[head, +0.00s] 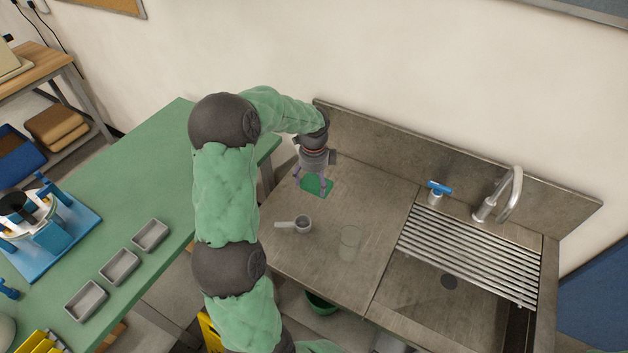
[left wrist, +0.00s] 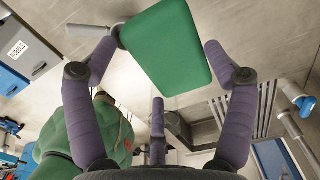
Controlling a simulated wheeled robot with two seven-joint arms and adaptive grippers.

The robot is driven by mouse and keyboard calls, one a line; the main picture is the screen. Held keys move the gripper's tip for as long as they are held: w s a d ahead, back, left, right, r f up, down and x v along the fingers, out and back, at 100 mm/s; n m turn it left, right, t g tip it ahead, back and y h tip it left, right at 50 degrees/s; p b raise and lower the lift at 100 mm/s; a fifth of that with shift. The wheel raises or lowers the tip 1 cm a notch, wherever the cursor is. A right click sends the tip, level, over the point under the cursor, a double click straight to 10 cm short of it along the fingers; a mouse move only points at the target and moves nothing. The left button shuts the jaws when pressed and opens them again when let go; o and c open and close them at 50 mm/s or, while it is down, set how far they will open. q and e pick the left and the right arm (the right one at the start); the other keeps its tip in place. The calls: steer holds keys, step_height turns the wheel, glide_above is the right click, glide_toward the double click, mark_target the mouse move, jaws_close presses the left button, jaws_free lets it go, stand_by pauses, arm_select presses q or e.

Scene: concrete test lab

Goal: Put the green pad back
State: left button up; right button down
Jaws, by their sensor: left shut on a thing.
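The green pad (head: 316,186) is a flat, rounded block at the far left part of the steel counter (head: 290,255). My left gripper (head: 311,182) points down over it with its purple fingers around it. In the left wrist view the pad (left wrist: 168,48) lies between the fingers of the left gripper (left wrist: 166,50), which is shut on it. I cannot tell whether the pad touches the counter or is held just above it. My right gripper is not in view.
A ribbed drain rack (head: 470,255), sink and tap (head: 512,195) are at the right. A green table (head: 150,190) with small grey trays (head: 119,266) is at the left.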

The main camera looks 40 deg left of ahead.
arm_select(q)
steer(key=w+a+f, duration=0.8)
steer(key=shift+w+a+f, duration=0.2)
steer(key=shift+w+f, duration=0.05)
steer(key=shift+w+a+f, duration=0.25)
steer(key=shift+f, duration=1.75)
steer(key=shift+b, duration=0.3)
steer(key=o, duration=1)
steer(key=shift+f, duration=0.15)
steer(key=shift+c, duration=0.2)
step_height(320, 180, up, 12)
steer(key=shift+r+p, duration=0.2)
steer(key=shift+p, duration=0.2)
